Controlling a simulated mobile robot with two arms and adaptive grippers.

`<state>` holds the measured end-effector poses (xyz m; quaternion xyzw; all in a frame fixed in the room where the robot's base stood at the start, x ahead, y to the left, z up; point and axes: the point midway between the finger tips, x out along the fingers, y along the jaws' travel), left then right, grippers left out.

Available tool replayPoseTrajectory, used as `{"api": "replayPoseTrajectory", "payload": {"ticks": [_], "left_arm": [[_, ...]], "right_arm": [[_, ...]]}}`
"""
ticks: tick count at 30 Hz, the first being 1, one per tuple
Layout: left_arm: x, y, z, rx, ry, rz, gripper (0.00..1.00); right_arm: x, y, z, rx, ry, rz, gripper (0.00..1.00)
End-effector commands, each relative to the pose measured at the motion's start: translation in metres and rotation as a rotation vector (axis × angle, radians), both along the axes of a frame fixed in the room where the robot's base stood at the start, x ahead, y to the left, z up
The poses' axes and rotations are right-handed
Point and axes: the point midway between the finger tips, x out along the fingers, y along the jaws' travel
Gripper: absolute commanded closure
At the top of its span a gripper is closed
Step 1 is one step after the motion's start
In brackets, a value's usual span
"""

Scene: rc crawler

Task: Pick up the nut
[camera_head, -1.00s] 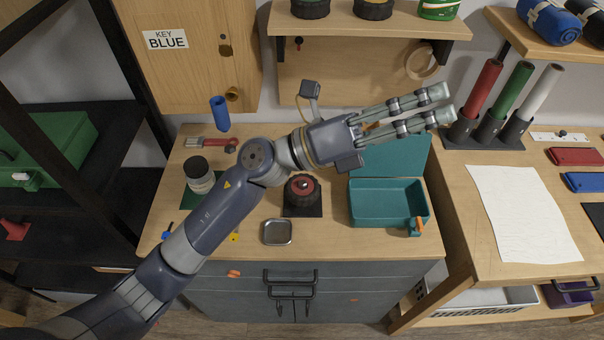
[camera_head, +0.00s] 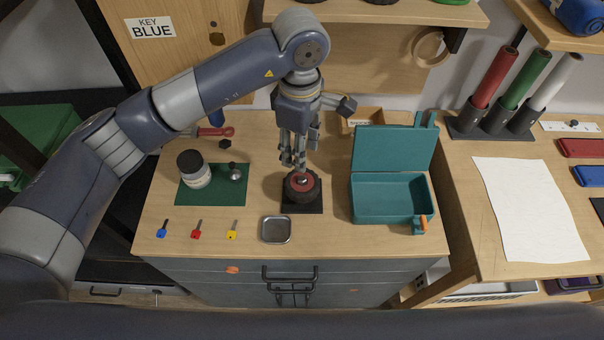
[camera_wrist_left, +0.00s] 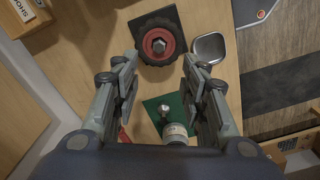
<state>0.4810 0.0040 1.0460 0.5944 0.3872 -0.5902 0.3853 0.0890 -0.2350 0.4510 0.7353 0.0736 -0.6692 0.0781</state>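A small silvery metal piece, seemingly the nut (camera_head: 302,182), sits at the centre of a black wheel with a red hub (camera_head: 291,190). The wheel lies flat on a dark square pad (camera_head: 316,209) on the workbench. In the left wrist view the wheel (camera_wrist_left: 143,40) and the nut (camera_wrist_left: 159,45) show near the top, beyond the fingertips. My left gripper (camera_head: 300,164) points down just above and behind the wheel. It also shows in the left wrist view (camera_wrist_left: 160,75), with its fingers apart and nothing between them. My right gripper is not in view.
A grey metal tray (camera_head: 276,230) sits in front of the wheel. An open teal box (camera_head: 390,200) stands to the right. A green mat (camera_head: 212,197) with a jar (camera_head: 193,168) and a ball-topped item (camera_head: 236,172) lies left. Several keys (camera_head: 196,228) lie near the front edge.

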Motion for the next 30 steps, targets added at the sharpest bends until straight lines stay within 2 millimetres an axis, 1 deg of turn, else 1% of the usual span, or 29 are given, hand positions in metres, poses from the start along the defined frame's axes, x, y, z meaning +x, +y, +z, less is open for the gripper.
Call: {"api": "replayPoseTrajectory", "payload": {"ticks": [1, 6, 11, 14, 18, 22, 25, 30], "left_arm": [[-0.002, 0.0, -0.008, 0.002, 0.007, 0.0, 0.6], [-0.001, -0.001, -0.033, -0.003, 0.006, 0.0, 0.6], [-0.001, -0.001, -0.043, -0.004, 0.004, 0.0, 0.6], [-0.001, -0.002, -0.051, -0.003, 0.007, 0.0, 0.6], [-0.001, -0.004, -0.069, -0.004, 0.008, 0.0, 0.6], [0.0, -0.004, -0.087, -0.006, 0.007, 0.0, 0.6], [0.001, -0.004, -0.093, -0.005, 0.003, -0.001, 0.6], [0.001, -0.004, -0.095, -0.005, 0.002, -0.002, 0.6]], "right_arm": [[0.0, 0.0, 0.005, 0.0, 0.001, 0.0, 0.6], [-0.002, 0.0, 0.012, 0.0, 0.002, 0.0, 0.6], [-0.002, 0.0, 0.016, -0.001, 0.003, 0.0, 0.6], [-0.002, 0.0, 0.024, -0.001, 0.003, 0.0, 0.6], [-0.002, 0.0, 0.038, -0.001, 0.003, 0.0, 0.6], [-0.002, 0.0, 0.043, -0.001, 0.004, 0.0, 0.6], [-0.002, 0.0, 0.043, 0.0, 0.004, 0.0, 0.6], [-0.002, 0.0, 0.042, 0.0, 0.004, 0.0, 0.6]]}}
